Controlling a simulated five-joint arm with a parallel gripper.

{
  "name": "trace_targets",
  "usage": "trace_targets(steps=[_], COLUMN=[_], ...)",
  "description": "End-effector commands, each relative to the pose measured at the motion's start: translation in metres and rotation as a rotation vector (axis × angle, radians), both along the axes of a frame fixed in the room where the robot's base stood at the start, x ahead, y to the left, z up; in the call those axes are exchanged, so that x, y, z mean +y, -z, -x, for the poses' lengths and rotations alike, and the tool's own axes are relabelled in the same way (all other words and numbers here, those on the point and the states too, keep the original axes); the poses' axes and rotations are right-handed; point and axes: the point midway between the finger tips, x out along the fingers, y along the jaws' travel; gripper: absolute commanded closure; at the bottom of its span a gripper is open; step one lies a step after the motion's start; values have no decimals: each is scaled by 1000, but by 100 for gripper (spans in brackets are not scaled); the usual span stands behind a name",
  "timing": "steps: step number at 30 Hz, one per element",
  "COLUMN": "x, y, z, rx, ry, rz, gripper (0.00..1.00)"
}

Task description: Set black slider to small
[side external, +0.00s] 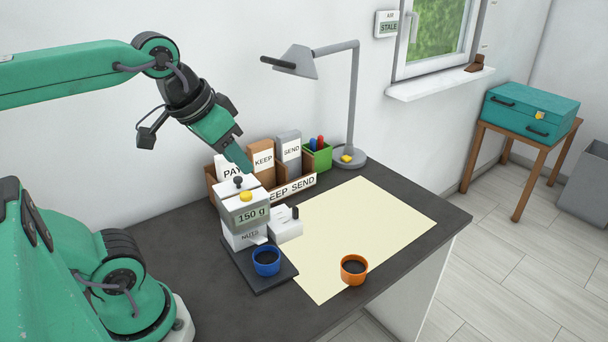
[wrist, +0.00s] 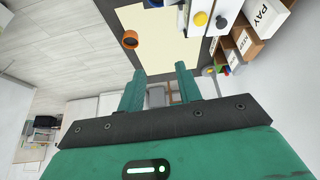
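A white dispenser (side external: 243,213) reading "150 g" and "NUTS" stands on the dark table. On its top are a black knob (side external: 238,181) and a yellow button (side external: 246,197); in the wrist view the black knob (wrist: 221,21) is right of the yellow button (wrist: 200,18). A small white box (side external: 286,224) with a black upright piece (side external: 295,212) stands beside the dispenser. I cannot tell for sure which black part is the slider; no "small" mark is readable. My gripper (side external: 246,166) appears just above and behind the dispenser top. Its fingers (wrist: 160,83) are apart, with nothing held.
A blue cup (side external: 266,262) sits on the dispenser's dark base. An orange cup (side external: 353,269) stands at the pale mat's (side external: 375,225) front edge. A labelled organizer (side external: 293,188) and a grey lamp (side external: 353,110) stand behind. Most of the mat is clear.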

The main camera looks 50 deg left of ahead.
Motion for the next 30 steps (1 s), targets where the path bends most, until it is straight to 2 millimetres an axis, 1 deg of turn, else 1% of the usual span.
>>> trace_targets(steps=[8, 16, 23, 27, 30], x=[9, 24, 41, 52, 60], y=[-12, -22, -22, -18, -14], z=[-28, -70, -108, -130, -144], rx=[79, 176, 255, 297, 322], ry=[-216, -522, -799, -971, -1079], rz=[87, 187, 257, 292, 310], gripper=[65, 65, 65, 65, 65])
